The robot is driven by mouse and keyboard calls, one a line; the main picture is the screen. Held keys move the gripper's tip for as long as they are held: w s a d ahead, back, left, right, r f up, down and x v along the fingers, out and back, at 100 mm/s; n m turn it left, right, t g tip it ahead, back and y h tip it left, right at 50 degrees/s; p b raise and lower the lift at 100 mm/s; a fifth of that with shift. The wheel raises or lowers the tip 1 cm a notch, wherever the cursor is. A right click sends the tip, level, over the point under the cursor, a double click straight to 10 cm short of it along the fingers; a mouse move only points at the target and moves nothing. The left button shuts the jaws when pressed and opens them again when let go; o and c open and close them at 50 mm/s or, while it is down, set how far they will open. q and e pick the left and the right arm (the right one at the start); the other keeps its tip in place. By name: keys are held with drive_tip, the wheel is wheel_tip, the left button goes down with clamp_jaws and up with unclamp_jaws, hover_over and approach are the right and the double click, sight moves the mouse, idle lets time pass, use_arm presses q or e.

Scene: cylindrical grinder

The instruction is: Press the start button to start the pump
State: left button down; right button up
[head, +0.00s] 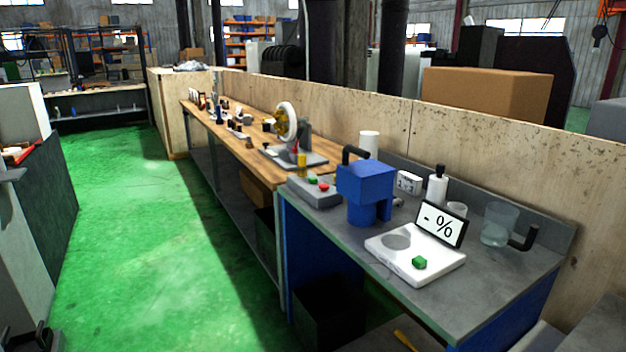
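A grey control box (316,196) sits on the grey bench top, with a green button (312,179) and a red button (323,187) on its top. Right beside it stands a blue block-shaped unit (366,191) with a black bent pipe on top, which looks like the pump. Nearer the front lies a white device (408,254) with a round grey disc, another green button (419,262) and a tilted display (441,224) reading "- %". I see no button labels. Neither of my grippers is recognisable in the head view.
A clear cup (499,223) with a black handle, a white bottle (436,186) and a white socket box (408,182) stand behind the device. A wooden bench (232,139) with a wheel-shaped machine (287,124) continues leftward. The green floor (150,250) is clear along the benches.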

drive_tip(key=shift+s+f, duration=0.1)
drive_tip(key=shift+s, duration=0.05)
drive_tip(key=shift+c, duration=0.7)
drive_tip(key=c, duration=0.8)
drive_tip(key=shift+w, duration=0.35)
clamp_jaws()
drive_tip(key=shift+s, duration=0.2)
